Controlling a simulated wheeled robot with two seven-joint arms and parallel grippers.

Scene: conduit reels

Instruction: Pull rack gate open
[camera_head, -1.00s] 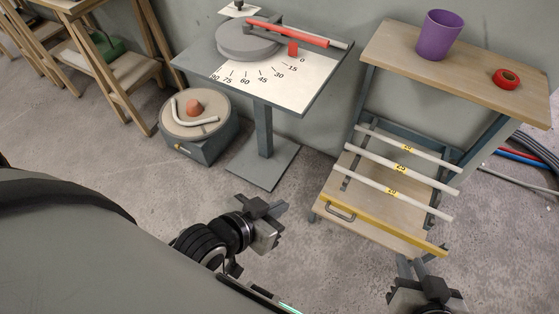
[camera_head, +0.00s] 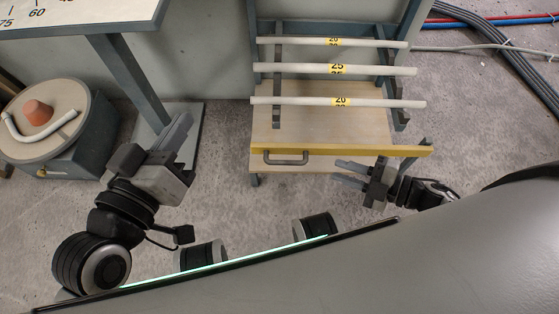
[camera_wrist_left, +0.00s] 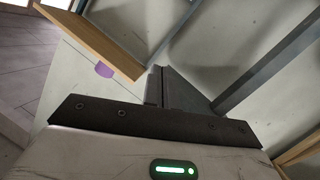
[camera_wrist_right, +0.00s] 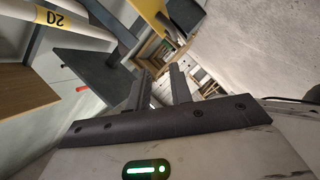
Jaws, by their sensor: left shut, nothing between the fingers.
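The rack gate (camera_head: 345,151) is a yellow bar across the front of the conduit rack, with a dark grey handle (camera_head: 286,158) on its left part. The bar lies across the front of the rack, in front of the lower wooden shelf. My right gripper (camera_head: 340,172) is open and empty. It is just in front of the gate, right of the handle, its fingers pointing left. A yellow piece, likely the gate (camera_wrist_right: 150,15), shows ahead of its fingers in the right wrist view. My left gripper (camera_head: 184,122) is shut and empty, left of the rack and apart from it.
White conduits (camera_head: 335,70) with yellow number labels lie across the rack above the gate. A grey bending table (camera_head: 125,75) and a round-topped grey box (camera_head: 85,145) stand at left. Blue, red and dark pipes (camera_head: 500,50) lie at back right. Floor before the rack is clear.

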